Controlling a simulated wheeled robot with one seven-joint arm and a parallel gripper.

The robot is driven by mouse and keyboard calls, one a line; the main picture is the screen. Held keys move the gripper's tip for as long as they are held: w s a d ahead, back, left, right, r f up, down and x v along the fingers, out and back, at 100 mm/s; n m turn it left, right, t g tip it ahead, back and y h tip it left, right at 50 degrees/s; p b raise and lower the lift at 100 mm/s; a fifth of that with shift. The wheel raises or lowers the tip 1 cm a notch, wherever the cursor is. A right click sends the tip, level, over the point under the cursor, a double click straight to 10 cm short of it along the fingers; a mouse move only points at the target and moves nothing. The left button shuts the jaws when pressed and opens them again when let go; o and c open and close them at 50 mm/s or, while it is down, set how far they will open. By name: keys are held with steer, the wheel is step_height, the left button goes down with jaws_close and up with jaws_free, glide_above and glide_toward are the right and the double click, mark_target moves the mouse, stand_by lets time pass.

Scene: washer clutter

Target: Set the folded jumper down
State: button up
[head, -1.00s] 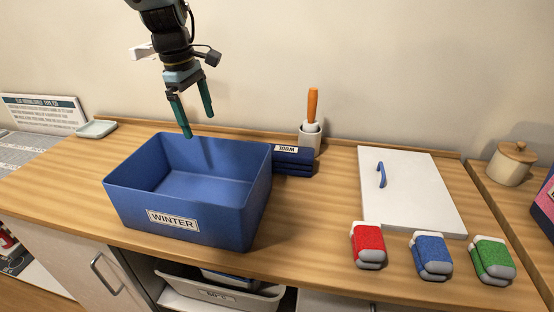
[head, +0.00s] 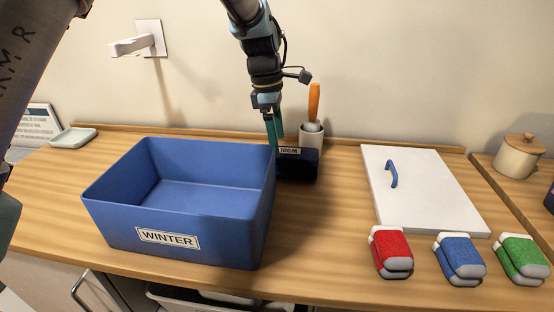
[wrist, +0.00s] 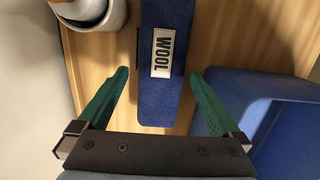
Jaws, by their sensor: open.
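The folded jumper (head: 298,167) is a dark blue stack with a WOOL label, lying on the wooden counter just right of the blue WINTER bin (head: 218,230). In the wrist view the jumper (wrist: 160,100) runs between my two green fingers, with visible gaps on both sides. My gripper (head: 275,140) is open and empty, pointing down at the jumper's left end in the head view. The wrist view shows my gripper (wrist: 160,76) astride it; I cannot tell how far above. The bin looks empty, though part of its floor is hidden.
A white pot (head: 312,142) with an orange-handled tool stands right behind the jumper. A white board (head: 420,190) with a blue handle lies to the right. Red (head: 391,250), blue (head: 459,258) and green (head: 522,258) blocks line the front.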

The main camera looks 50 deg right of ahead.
mark_target(278, 161)
steer(key=shift+s+f+p, duration=0.2)
steer(key=shift+f+p, duration=0.95)
steer(key=shift+f, duration=2.05)
